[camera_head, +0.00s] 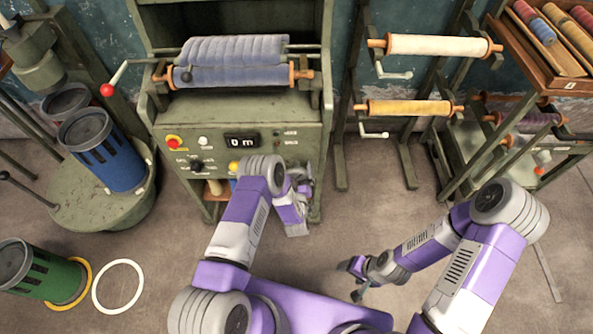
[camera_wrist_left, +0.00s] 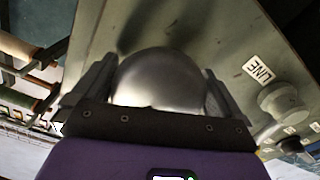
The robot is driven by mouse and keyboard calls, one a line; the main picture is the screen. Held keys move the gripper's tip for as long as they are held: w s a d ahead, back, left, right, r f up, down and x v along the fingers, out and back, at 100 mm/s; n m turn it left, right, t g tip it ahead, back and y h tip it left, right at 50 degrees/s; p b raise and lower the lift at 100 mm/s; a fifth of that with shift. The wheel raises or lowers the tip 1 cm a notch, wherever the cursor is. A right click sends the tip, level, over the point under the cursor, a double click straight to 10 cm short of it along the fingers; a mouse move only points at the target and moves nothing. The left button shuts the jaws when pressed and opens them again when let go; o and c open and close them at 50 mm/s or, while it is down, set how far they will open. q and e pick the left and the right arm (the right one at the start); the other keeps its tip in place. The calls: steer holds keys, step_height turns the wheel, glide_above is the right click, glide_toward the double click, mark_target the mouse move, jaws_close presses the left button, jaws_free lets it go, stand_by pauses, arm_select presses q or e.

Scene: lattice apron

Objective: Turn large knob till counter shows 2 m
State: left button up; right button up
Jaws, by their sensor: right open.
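The counter (camera_head: 241,141) on the green machine's front panel reads 0 m. A large, round, silver-grey knob (camera_wrist_left: 158,80) fills the space between the fingers of my left gripper (camera_wrist_left: 158,88) in the left wrist view. The fingers lie along both sides of it, close to its edges; whether they press on it is unclear. In the head view my left gripper (camera_head: 300,190) is at the panel's lower right, and my arm and gripper hide the large knob. My right gripper (camera_head: 357,279) is open and empty over the floor.
The panel carries a red button (camera_head: 174,142), a black knob (camera_head: 197,166) and a yellow button (camera_head: 234,167). A LINE label (camera_wrist_left: 258,71) and a smaller grey knob (camera_wrist_left: 281,100) are beside the large knob. Rollers on racks (camera_head: 410,108) stand right; floor between is clear.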

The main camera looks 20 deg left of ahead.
mark_target(297, 178)
arm_select(q)
steer(key=p+v, duration=0.2)
steer(key=v, duration=0.5)
steer(key=shift+s, duration=0.3)
steer(key=shift+d, duration=0.1)
steer(key=s+d+r+m+g+h+p, duration=0.2)
steer(key=s+g+h, duration=0.2)
steer(key=s+g, duration=0.4)
steer(key=s+d+r+m+g+h+p, duration=0.2)
steer(key=s+g+h, duration=0.3)
steer(key=s+g, duration=0.4)
steer(key=s+m, duration=0.1)
steer(key=s, duration=0.4)
steer(key=shift+s+d, duration=0.1)
steer(key=shift+d, duration=0.05)
